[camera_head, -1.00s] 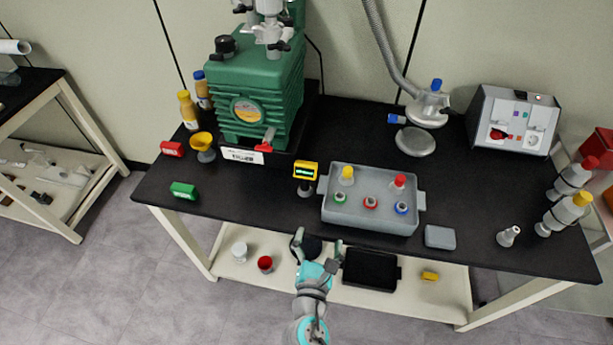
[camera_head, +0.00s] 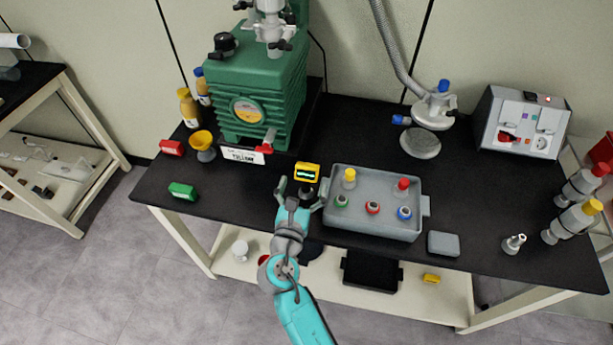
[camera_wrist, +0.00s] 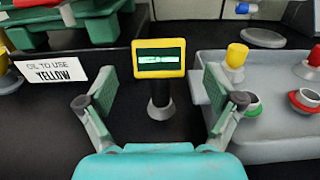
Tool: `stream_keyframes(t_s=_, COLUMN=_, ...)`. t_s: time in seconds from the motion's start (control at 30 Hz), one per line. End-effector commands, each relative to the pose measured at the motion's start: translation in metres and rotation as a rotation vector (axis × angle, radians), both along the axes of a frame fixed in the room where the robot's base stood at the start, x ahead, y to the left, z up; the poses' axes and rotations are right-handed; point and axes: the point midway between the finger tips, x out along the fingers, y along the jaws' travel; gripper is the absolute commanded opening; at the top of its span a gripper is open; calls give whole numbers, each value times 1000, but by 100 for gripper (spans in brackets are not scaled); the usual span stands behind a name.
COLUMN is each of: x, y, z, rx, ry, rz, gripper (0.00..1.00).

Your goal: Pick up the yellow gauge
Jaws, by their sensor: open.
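The yellow gauge (camera_head: 307,172) has a small green-lit display and a dark grey stem with a round base. It stands upright on the black table, just left of the grey tray. In the wrist view the gauge (camera_wrist: 158,60) is centred beyond and between my fingers. My gripper (camera_head: 299,188) is open and empty, close in front of the gauge, with one finger to each side. The wrist view shows my gripper (camera_wrist: 161,100) wide apart, and neither finger visibly touches the gauge. In the head view the gripper partly covers the gauge's stem.
The grey tray (camera_head: 372,225) with several coloured-cap vials is close on the right. The green pump (camera_head: 262,95) and a sign reading "OIL TO USE YELLOW" (camera_wrist: 53,77) stand behind left. A yellow funnel (camera_head: 202,141) and red and green boxes (camera_head: 183,190) are further left.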

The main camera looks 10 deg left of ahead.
Motion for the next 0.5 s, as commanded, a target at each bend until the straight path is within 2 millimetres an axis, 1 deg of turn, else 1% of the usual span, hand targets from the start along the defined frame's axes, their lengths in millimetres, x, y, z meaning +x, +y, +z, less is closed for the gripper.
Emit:
stream_keyframes(t_s=0.1, x=18, y=0, z=-2, rx=1, ry=0, rz=-3, gripper=92)
stream_keyframes(t_s=0.3, x=41, y=1, z=-4, rx=1, ry=-1, rz=-2, gripper=92)
stream_keyframes(t_s=0.5, x=45, y=2, z=-4, rx=1, ry=0, rz=0, gripper=92)
